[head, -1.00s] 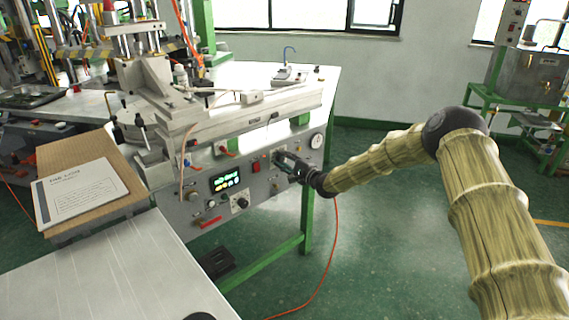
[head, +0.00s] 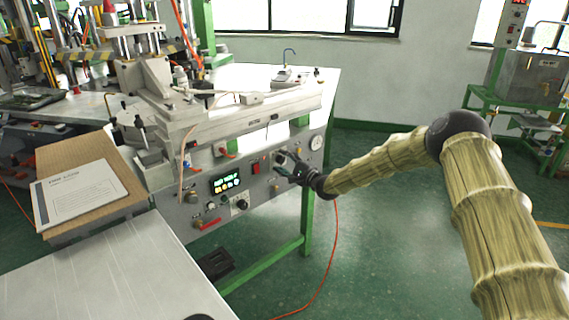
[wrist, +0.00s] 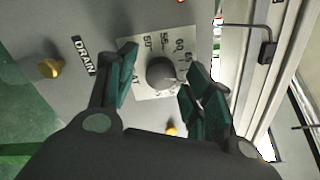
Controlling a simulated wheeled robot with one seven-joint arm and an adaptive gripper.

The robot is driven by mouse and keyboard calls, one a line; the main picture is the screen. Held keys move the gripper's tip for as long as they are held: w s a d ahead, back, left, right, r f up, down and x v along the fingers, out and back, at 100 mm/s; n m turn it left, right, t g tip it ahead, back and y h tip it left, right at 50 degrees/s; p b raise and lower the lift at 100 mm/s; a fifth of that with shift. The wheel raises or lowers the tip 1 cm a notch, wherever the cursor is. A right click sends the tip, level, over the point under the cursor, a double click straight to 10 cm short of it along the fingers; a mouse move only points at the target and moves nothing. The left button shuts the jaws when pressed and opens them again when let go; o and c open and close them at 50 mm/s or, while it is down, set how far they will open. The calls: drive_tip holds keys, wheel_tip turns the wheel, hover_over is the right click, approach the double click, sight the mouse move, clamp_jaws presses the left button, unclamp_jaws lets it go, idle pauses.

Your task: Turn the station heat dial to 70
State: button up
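The heat dial (wrist: 161,73) is a dark round knob on a pale scale plate (wrist: 148,45) on the station's front panel. In the wrist view numbers such as 50, 55, 60 and 65 show around it; I cannot read its pointer. My gripper (wrist: 163,85) has its two green fingers on either side of the knob, with a visible gap on both sides. In the head view my gripper (head: 285,162) is at the right part of the panel and mostly hides the dial.
The panel carries a lit display (head: 226,182), a red switch (head: 255,168), a black knob (head: 240,205) and a gauge (head: 316,142). A brass knob (wrist: 51,68) sits by the DRAIN label. A booklet (head: 80,193) lies on a board at left.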

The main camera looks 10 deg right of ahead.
drive_tip(key=v, duration=1.2)
idle(0.3)
